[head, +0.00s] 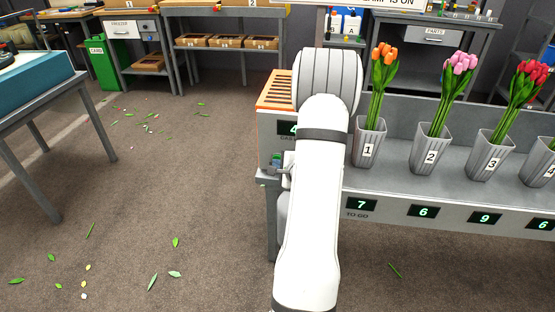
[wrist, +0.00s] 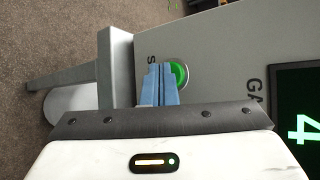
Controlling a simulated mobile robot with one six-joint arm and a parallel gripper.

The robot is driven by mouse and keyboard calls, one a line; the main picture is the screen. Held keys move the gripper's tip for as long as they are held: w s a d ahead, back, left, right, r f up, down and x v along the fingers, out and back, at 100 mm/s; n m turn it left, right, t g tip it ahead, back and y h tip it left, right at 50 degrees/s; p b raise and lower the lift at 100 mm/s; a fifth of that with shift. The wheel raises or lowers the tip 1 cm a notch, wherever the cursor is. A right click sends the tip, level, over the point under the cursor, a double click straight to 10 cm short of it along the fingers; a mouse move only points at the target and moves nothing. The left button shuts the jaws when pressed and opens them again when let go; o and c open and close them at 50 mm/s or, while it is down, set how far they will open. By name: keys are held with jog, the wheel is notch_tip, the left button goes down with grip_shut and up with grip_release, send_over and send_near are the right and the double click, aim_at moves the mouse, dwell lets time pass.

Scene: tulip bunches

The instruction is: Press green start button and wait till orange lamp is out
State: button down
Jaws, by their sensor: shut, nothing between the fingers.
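The round green button (wrist: 180,74) is on the grey panel of the machine, partly hidden behind my fingers in the wrist view. Part of the word beside it shows, starting with S. My gripper (wrist: 160,68) has its blue fingers shut together and empty, with the tips over the button's left side. I cannot tell whether they touch it. In the head view my arm hides much of the machine (head: 272,145), an orange-edged box at the left end of the bench. I cannot make out an orange lamp in either view.
A display reading 4 (wrist: 302,128) is right of the button. Grey vases 1 (head: 368,150), 2 (head: 430,158) and 3 (head: 490,165) hold orange, pink and red tulips; vase 4 is cut off. A sign (head: 395,3) ending "IS ON" is partly visible. Floor at left has scattered leaves.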

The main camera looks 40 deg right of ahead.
jog(key=shift+s+a, duration=0.4)
jog(key=shift+a, duration=0.1)
jog(key=s+a, duration=0.3)
jog(key=a, duration=0.1)
jog(key=shift+s, duration=0.15)
jog(key=shift+r+p, duration=0.1)
jog(key=shift+p, duration=0.2)
dwell(0.6)
jog(key=s+a+r+n+g+p, duration=0.1)
jog(key=a+r+n+g+p, duration=0.25)
jog(key=a+r+n, duration=0.4)
jog(key=a+r+n+g+p, duration=0.2)
jog(key=a+r+n+p, duration=0.25)
jog(key=r, duration=0.65)
jog(key=s+a+r+n+g+y+p, duration=0.2)
jog(key=s+a+r+n+g+p, duration=0.2)
jog(key=s+a+r+n+p, duration=0.3)
jog(key=s+a+r+n, duration=0.4)
jog(key=s+a+r, duration=0.2)
jog(key=s+a, duration=0.3)
jog(key=shift+s+a+r+n+g, duration=0.3)
jog(key=shift+a+g, duration=0.05)
jog(key=shift+a, duration=0.25)
